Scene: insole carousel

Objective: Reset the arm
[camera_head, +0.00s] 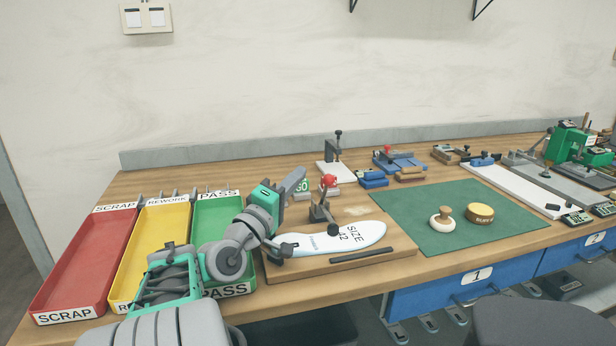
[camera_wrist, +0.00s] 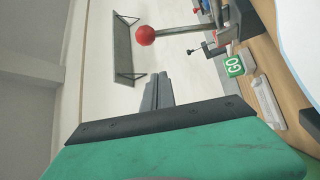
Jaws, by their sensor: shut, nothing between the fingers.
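My arm reaches up over the front left of the bench in the head view. My gripper (camera_head: 299,176) is raised above the wooden fixture board, pointing up and to the right, with its fingers together and nothing held. In the wrist view the shut fingers (camera_wrist: 158,84) point toward the wall. A white insole (camera_head: 370,237) marked SIZE 42 lies on the wooden board (camera_head: 400,246), below and right of the gripper. A clamp with a red ball knob (camera_head: 329,181) stands at the board, close to the right of the gripper; the knob also shows in the wrist view (camera_wrist: 145,36).
Red (camera_head: 85,262), yellow (camera_head: 150,250) and green (camera_head: 215,212) trays lie at left, partly behind my arm. Several tools line the back. Air above the bench is clear.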

